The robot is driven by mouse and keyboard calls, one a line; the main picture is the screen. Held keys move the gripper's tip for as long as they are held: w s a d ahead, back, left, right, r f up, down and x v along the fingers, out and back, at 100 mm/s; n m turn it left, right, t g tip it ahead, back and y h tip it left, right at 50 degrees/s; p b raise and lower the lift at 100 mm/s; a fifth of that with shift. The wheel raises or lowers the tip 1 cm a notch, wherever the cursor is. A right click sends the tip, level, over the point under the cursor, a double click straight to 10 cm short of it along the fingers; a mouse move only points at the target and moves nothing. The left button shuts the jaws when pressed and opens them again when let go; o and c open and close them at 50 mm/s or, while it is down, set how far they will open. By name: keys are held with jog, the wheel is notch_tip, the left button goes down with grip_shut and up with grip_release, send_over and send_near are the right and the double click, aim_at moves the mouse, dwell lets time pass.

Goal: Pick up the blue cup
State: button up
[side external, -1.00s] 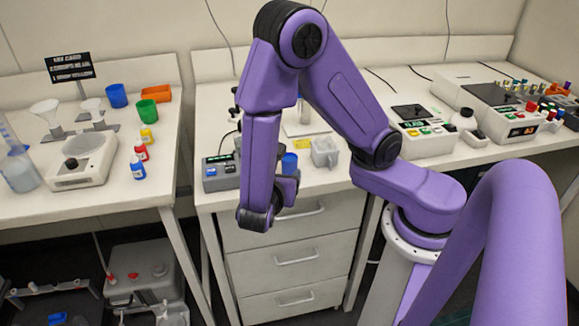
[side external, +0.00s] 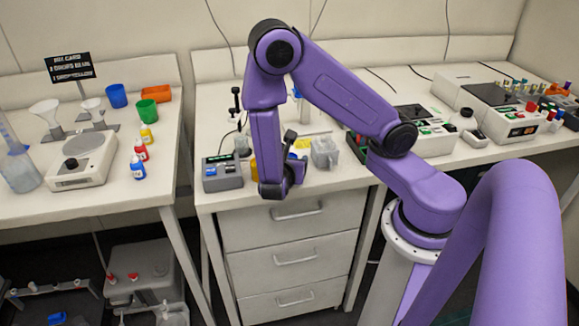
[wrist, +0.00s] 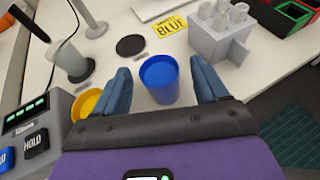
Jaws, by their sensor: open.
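A blue cup (wrist: 160,78) stands upright on the white bench in the wrist view, its open mouth facing up. My gripper (wrist: 163,80) is open, with one blue-grey finger on each side of the cup. Bench shows between the cup and the right finger; I cannot tell whether the left finger touches it. In the side external view my wrist and gripper hide this cup. Another blue cup (side external: 117,95) stands at the back of the left table, far from my gripper.
A yellow cup (wrist: 88,103) stands close left of the gripper, by a grey device (wrist: 32,130) with buttons. A clear beaker (wrist: 70,62) and black disc (wrist: 130,46) lie beyond. A yellow label (wrist: 170,26) and grey tube block (wrist: 220,38) are behind the cup.

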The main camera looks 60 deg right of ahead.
jog(key=shift+x, duration=0.95)
jog(key=c, duration=1.1)
jog(key=shift+r, duration=0.1)
